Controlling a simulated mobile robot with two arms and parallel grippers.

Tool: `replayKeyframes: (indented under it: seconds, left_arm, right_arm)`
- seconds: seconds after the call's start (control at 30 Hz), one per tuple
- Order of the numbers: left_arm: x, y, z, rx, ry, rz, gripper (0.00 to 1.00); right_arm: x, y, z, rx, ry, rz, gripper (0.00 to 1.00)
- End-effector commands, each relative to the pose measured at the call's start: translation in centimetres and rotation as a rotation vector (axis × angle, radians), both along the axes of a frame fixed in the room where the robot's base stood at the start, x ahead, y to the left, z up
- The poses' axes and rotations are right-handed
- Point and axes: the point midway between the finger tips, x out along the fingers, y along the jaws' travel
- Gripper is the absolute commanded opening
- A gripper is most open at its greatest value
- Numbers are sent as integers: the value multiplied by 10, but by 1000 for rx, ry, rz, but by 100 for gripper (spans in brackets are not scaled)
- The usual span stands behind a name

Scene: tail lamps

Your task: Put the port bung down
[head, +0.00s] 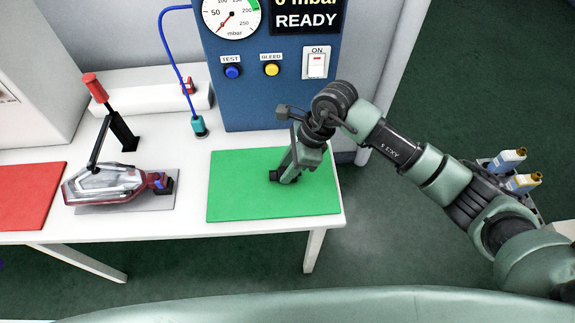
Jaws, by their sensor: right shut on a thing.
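My right gripper (286,174) points down over the right-centre of the green mat (235,196). It is shut on a small dark thing at its fingertips, which I take to be the port bung (275,176). The fingers hide most of it. It is low at the mat, and I cannot tell whether it touches. My left gripper is not in view.
A tail lamp (100,184) lies in a clamp fixture with a red-handled lever (97,88) to the left. A red mat (25,192) is at far left. A blue test panel (240,100) stands behind the green mat. A teal hose end (198,125) stands on the table. The mat's left part is clear.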

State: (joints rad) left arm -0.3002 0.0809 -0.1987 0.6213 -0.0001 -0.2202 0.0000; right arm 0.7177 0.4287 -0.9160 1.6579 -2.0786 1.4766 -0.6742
Motion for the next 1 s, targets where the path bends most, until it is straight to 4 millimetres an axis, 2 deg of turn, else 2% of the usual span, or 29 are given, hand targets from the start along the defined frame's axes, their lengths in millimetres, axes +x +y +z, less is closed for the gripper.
replayKeyframes:
  seconds: [0.17, 0.2, 0.27, 0.3, 0.7, 0.87, 1.0]
  left_arm:
    - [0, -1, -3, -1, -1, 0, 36]
    - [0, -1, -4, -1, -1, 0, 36]
    - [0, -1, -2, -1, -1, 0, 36]
    - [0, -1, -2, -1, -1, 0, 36]
    - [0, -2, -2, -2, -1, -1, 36]
    - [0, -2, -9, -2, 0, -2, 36]
    - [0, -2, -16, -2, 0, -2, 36]
  right_arm:
    - [0, 0, -2, 0, 0, 0, 0]
    - [0, 0, -3, -1, 0, 0, 33]
    - [0, 0, -2, 0, 0, 0, 49]
    - [0, 0, -2, 0, 0, 0, 52]
    - [1, -2, 4, -1, -2, -1, 52]
    - [2, -13, 29, -2, -5, 0, 52]
    - [2, -26, 58, -1, -7, -2, 52]
